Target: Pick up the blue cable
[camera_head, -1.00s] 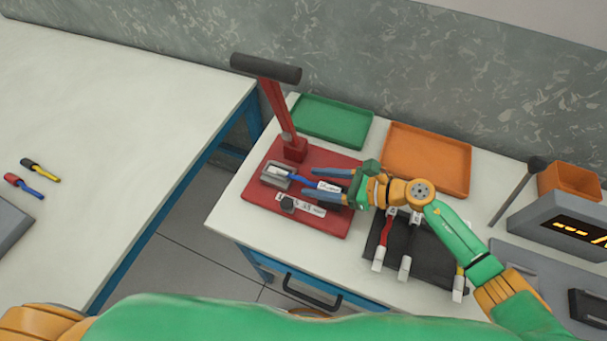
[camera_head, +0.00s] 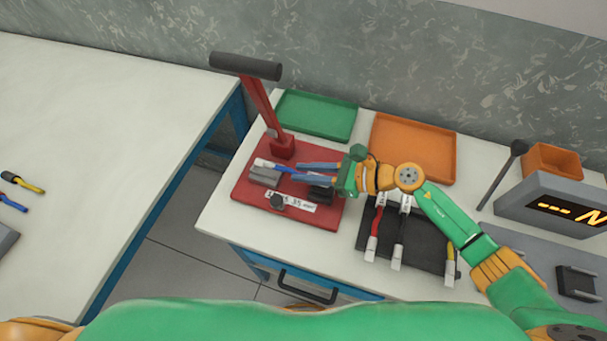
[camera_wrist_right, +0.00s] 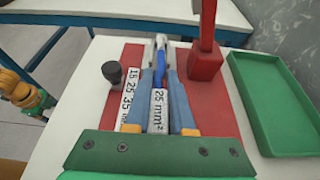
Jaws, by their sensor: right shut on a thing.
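The blue cable (camera_head: 286,169) has a silver end at the grey block (camera_head: 264,178) of the red crimping press (camera_head: 246,196). My right gripper (camera_head: 300,171) reaches in from the right and is shut on the cable. In the right wrist view, the blue cable (camera_wrist_right: 160,68) and its white "25 mm²" tag (camera_wrist_right: 158,110) lie between the two blue-grey fingers of the gripper (camera_wrist_right: 160,78). The cable's far end sits at the metal die, and I cannot tell whether it is inside or above it.
The press lever (camera_head: 258,100) stands upright just behind the cable. A green tray (camera_head: 318,133) and an orange tray (camera_head: 412,160) lie behind. A black mat (camera_head: 420,247) with several cables is to the right. The left table (camera_head: 110,130) is mostly clear, with cables at its left edge.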

